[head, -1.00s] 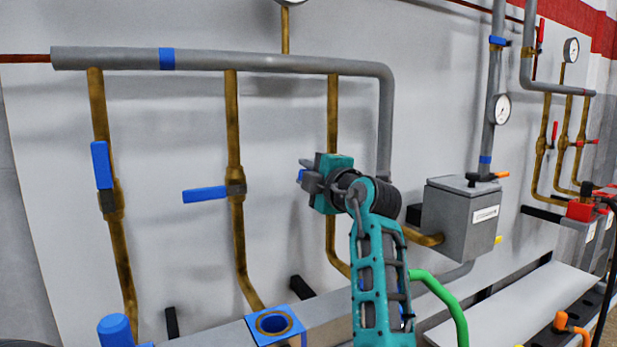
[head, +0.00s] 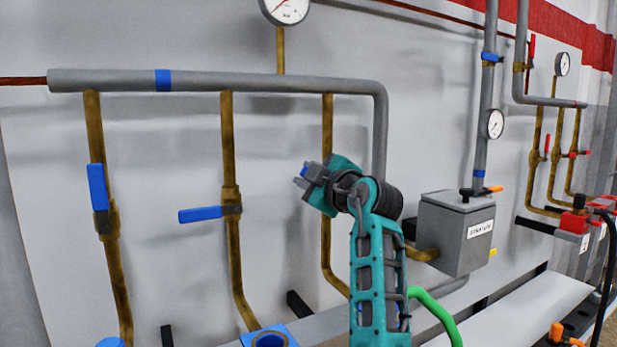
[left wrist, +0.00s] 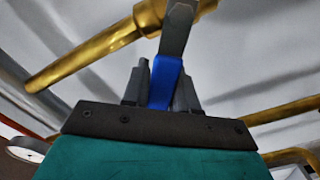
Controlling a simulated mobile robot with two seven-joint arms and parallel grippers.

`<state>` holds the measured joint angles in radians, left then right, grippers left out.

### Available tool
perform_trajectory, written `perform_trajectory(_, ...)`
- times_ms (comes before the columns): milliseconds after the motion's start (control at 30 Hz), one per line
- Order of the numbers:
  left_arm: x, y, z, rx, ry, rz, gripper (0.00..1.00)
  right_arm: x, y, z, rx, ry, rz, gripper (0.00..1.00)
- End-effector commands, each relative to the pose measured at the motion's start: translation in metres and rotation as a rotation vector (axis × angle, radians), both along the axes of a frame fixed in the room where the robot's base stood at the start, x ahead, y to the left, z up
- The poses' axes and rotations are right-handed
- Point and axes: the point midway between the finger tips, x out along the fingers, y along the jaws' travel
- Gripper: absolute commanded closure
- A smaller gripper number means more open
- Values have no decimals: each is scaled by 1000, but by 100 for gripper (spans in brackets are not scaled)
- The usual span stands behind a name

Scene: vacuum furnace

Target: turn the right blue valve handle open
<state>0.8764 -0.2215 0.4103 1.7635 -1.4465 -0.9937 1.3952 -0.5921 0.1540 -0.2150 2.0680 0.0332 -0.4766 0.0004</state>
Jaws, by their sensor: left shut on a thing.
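The right blue valve handle (head: 304,171) shows in the head view only as a small blue bit at my left gripper (head: 310,180). The gripper and wrist hide most of it and the valve body, in front of the right brass pipe (head: 327,125). In the left wrist view, the blue handle (left wrist: 166,82) sits between the two dark fingers of my left gripper (left wrist: 163,88), which is shut on it. Its grey lever (left wrist: 177,30) runs up to the brass valve (left wrist: 150,14). My right gripper is not in view.
The left valve has an upright blue handle (head: 97,187); the middle valve's blue handle (head: 200,214) lies level, pointing left. A grey pipe (head: 240,83) runs above them. A grey box (head: 455,235) stands close to the right of my arm. A gauge (head: 285,10) hangs above.

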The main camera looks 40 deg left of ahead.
Motion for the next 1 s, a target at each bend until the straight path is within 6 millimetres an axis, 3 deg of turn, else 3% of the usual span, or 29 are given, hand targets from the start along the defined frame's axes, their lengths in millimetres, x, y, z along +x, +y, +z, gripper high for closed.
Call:
perform_trajectory(267,0,0,1,2,-2,1,100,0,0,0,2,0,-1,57)
perform_trajectory(300,0,0,1,2,-2,1,70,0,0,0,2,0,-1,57)
perform_trajectory(500,0,0,1,1,-1,0,51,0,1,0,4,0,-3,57)
perform_trajectory(1000,-1,3,0,0,-2,-1,51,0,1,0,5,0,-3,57)
